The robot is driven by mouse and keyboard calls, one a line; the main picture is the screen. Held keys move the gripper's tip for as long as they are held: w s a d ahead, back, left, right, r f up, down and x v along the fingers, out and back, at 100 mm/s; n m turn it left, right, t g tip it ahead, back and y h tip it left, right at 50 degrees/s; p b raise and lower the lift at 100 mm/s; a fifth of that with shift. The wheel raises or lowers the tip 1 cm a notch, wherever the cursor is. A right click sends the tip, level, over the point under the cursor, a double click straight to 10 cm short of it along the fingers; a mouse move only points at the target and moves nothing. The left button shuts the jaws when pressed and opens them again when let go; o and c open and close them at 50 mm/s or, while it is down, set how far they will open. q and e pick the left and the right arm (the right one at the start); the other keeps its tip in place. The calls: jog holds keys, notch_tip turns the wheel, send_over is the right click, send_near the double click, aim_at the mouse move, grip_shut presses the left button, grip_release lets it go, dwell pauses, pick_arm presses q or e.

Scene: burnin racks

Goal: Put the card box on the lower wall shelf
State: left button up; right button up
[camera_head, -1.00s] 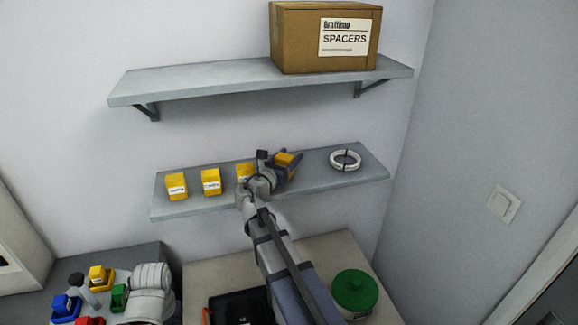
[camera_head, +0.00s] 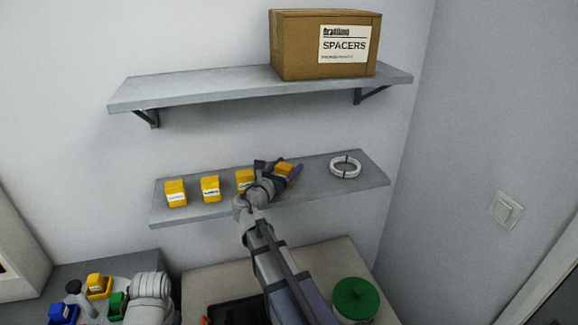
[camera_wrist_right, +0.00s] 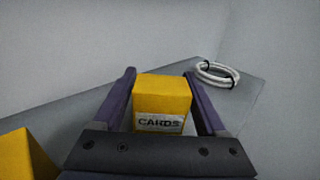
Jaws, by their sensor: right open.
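The card box is a yellow box (camera_wrist_right: 162,98) with a "CARDS" label in the right wrist view. It appears upright on the grey lower wall shelf (camera_head: 210,212), to the left of a white ring. It also shows in the head view (camera_head: 284,168), partly hidden by my right gripper. My right gripper (camera_head: 278,173) is open, with one finger on each side of the box. In the right wrist view my gripper (camera_wrist_right: 162,80) shows a narrow gap at the box's sides; contact is hard to tell.
Several other yellow boxes (camera_head: 210,188) stand in a row on the left of the lower shelf. The white ring (camera_head: 345,167) lies at its right. The upper shelf (camera_head: 190,88) holds a "SPACERS" carton (camera_head: 300,48). A green-lidded tub (camera_head: 355,297) stands below.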

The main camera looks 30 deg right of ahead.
jog(key=v, duration=1.1)
jog(key=shift+a, duration=0.1)
